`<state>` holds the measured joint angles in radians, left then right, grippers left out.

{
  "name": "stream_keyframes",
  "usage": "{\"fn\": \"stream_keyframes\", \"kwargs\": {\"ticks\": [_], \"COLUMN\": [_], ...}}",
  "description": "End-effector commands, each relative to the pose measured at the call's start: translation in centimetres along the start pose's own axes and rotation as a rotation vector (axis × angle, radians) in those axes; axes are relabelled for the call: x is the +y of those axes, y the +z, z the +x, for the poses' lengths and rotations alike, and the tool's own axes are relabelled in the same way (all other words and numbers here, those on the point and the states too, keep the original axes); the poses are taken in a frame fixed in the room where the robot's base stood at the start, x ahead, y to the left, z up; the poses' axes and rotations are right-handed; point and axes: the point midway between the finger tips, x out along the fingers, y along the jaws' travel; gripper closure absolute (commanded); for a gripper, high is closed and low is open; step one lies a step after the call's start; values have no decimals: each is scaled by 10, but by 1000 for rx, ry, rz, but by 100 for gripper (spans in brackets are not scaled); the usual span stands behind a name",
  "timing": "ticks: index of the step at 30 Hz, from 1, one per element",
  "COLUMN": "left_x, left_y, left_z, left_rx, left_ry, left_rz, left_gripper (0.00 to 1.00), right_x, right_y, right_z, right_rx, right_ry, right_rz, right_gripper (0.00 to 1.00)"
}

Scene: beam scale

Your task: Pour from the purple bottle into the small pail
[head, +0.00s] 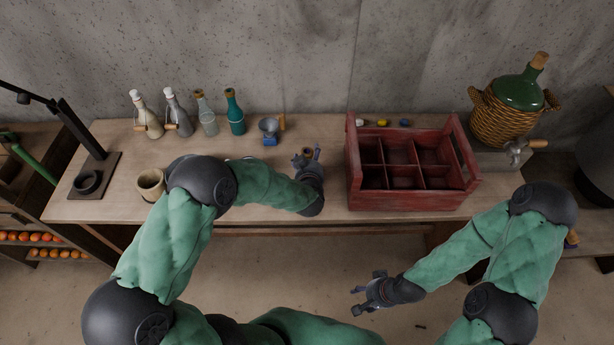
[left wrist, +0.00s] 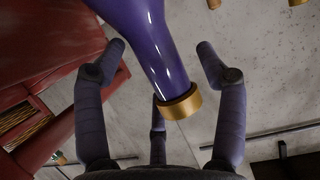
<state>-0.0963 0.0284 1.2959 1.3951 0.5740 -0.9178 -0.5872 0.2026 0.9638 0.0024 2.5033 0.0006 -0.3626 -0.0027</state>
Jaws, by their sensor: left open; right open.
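The purple bottle (left wrist: 152,45) shows between the spread fingers of my left gripper (left wrist: 162,62) in the left wrist view, with its gold-banded mouth (left wrist: 180,104) toward the palm. The fingers stand apart from it on both sides. In the head view my left gripper (head: 308,158) is over the table, left of the red crate, and hides most of the bottle. A small beige vessel (head: 150,182), which may be the small pail, stands at the table's left, partly hidden by my left arm. My right gripper (head: 370,292) is open and empty, in front of the table.
The red divided crate (head: 405,200) stands close to the right of my left gripper. Several bottles (head: 200,112) line the back left. A blue device with a bowl (head: 270,130) stands behind my left forearm. A wicker-covered green jug (head: 508,110) is at right.

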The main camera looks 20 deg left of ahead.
Motion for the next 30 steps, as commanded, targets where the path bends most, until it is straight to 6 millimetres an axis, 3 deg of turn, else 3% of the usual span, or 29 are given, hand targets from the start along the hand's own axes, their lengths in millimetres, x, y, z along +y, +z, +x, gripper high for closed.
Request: {"fn": "stream_keyframes", "kwargs": {"ticks": [8,16,30], "left_x": [0,0,0], "left_y": [0,0,-11], "left_z": [3,3,0], "left_rx": [0,0,6], "left_ry": [0,0,-1], "left_rz": [0,0,-1], "left_gripper": [28,100,100], "right_x": [0,0,0], "right_y": [0,0,0], "right_z": [0,0,-1], "right_rx": [0,0,0], "right_ry": [0,0,0], "right_rz": [0,0,0], "right_gripper": [47,47,47]}}
